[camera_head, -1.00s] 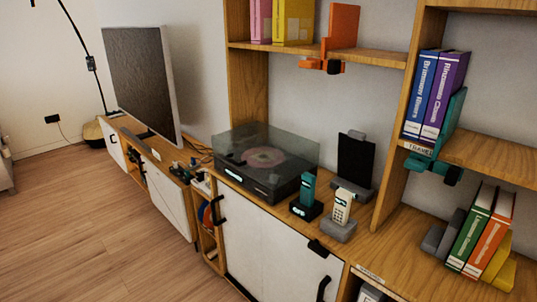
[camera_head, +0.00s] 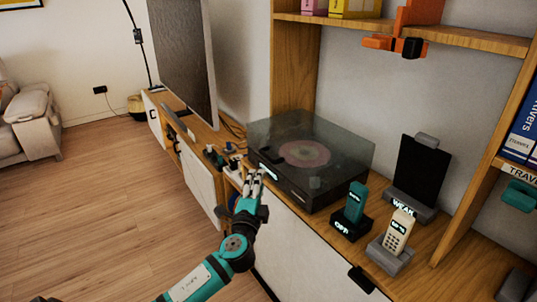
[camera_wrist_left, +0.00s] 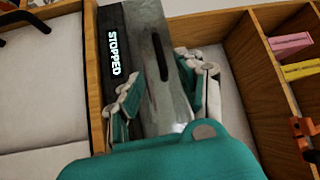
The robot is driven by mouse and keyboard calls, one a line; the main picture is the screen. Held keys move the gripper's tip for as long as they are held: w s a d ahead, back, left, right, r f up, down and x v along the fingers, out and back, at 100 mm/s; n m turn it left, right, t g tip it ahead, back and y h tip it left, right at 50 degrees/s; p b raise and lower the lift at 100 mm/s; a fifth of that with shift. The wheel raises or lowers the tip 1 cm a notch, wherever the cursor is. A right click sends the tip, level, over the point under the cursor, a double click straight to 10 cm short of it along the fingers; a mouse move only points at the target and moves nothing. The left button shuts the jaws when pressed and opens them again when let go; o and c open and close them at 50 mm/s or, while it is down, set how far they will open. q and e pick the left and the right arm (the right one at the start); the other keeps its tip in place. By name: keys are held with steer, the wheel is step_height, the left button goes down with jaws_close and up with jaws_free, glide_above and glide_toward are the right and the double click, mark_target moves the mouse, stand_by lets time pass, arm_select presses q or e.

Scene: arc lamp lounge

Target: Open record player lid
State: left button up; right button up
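The record player (camera_head: 291,184) is a black box on the wooden cabinet, with a pinkish record under its see-through grey lid (camera_head: 345,150). The lid looks closed. My left gripper (camera_head: 254,181) is at the player's front left corner, fingers pointing toward it. In the left wrist view the gripper (camera_wrist_left: 164,88) is open, its fingers apart on either side of the grey lid (camera_wrist_left: 150,30). A dark slot-like handle shows on the lid there. The player's front (camera_wrist_left: 115,78) reads "STOPPED". Contact between fingers and lid cannot be told. My right gripper is not in view.
A teal phone (camera_head: 354,202) and a cream phone (camera_head: 397,231) stand in docks right of the player. A black panel (camera_head: 419,170) stands behind them. Small items lie on the cabinet left of the player, near a large screen (camera_head: 183,60). The floor (camera_head: 110,200) is clear.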

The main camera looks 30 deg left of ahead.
mark_target(266, 156)
arm_select(q)
steer(key=x, duration=1.2)
steer(key=shift+w, duration=0.25)
jaws_close()
